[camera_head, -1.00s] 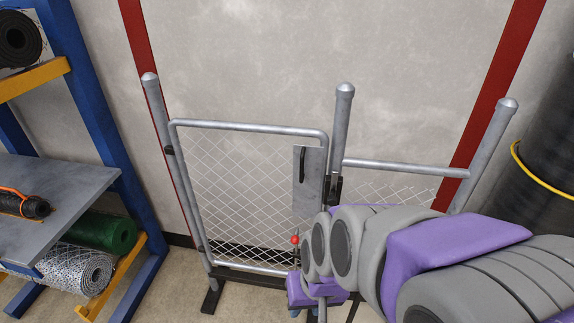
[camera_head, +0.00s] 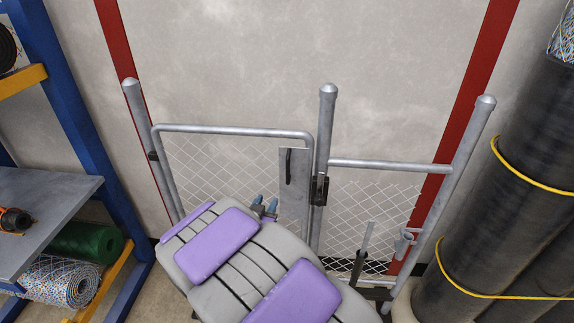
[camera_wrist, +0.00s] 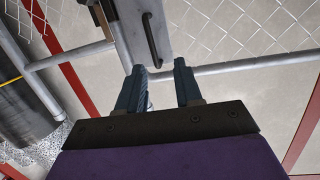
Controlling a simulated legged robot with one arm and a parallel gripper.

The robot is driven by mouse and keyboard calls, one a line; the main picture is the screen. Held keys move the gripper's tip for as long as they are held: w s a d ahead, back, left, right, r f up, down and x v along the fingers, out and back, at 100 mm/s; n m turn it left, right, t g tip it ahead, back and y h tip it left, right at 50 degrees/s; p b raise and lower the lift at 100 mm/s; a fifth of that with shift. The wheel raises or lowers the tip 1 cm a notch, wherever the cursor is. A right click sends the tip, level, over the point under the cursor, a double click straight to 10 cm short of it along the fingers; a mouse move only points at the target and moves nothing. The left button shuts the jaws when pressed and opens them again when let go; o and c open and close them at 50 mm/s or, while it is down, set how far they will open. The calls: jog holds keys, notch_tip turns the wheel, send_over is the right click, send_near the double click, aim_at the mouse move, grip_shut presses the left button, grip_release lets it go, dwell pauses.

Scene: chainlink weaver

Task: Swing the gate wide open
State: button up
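The chainlink gate (camera_head: 222,130) has a grey tube frame and stands between the left post (camera_head: 132,100) and the middle post (camera_head: 325,125). Its free edge is close beside the middle post. A metal plate (camera_head: 294,215) on that edge carries a black vertical pull handle (camera_head: 289,166); the handle also shows in the wrist view (camera_wrist: 151,40). A dark latch (camera_head: 319,189) sits on the middle post. My gripper (camera_head: 265,207) is in front of the mesh, left of the plate. In the wrist view my gripper's (camera_wrist: 158,85) fingers are apart and empty, with the handle beyond them. My arm hides the gate's lower part.
A fixed mesh panel (camera_head: 375,205) fills the space to the right post (camera_head: 465,160). Large black rolls (camera_head: 500,190) stand at the right. A blue rack (camera_head: 75,110) with a grey shelf (camera_head: 45,200) stands at the left. A concrete wall (camera_head: 230,50) is behind the gate.

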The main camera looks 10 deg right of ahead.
aim_at(287, 166)
jog(key=w+d, duration=0.3)
jog(key=w, duration=0.1)
jog(key=w+d+r+h+b, duration=0.1)
jog(key=w+d, duration=0.2)
jog(key=w, duration=0.2)
jog(key=w+d+t+h, duration=0.1)
jog(key=w+d, duration=0.2)
jog(key=w, duration=0.2)
jog(key=shift+w+r+b, duration=0.15)
jog(key=shift+w+b, duration=0.1)
jog(key=shift+b, duration=0.05)
jog(key=shift+c, duration=0.5)
grip_shut()
